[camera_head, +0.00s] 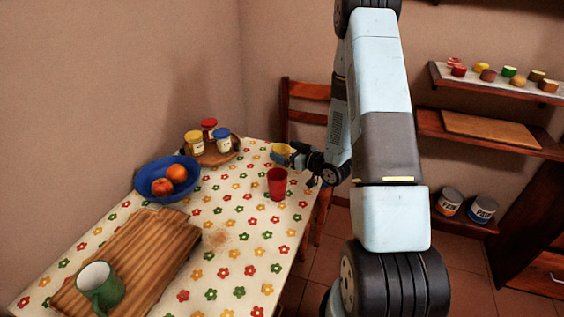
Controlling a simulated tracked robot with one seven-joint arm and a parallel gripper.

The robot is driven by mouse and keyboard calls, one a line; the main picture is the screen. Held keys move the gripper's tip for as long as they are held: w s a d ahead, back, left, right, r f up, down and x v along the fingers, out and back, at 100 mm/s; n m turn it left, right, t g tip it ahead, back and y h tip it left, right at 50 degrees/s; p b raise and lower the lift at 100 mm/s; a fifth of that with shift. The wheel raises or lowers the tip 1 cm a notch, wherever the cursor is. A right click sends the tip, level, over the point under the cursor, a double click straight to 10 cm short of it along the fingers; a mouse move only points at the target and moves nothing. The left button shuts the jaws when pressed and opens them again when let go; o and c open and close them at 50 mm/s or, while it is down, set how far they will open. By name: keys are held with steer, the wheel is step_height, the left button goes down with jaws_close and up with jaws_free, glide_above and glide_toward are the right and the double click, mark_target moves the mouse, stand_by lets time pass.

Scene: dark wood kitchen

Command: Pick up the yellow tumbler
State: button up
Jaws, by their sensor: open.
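The yellow tumbler (281,152) stands near the far right edge of the table, beyond a red tumbler (277,186). My gripper (291,159) is low over the table at the yellow tumbler's right side and overlaps part of it in the view. The gripper looks open, with its fingers close to the tumbler. I cannot tell whether they touch it or reach around it. The tumbler's lower right part is hidden by the gripper.
A blue bowl of fruit (149,191), a round board with jars (232,155), a cutting board (172,238) and a green mug (101,287) stand on the flowered table (245,230). A wooden chair (305,90) stands behind. Shelves (490,142) are at right.

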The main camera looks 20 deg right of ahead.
mark_target(275, 147)
steer(key=x, duration=0.5)
steer(key=shift+d, duration=0.1)
steer(key=c, duration=1.4)
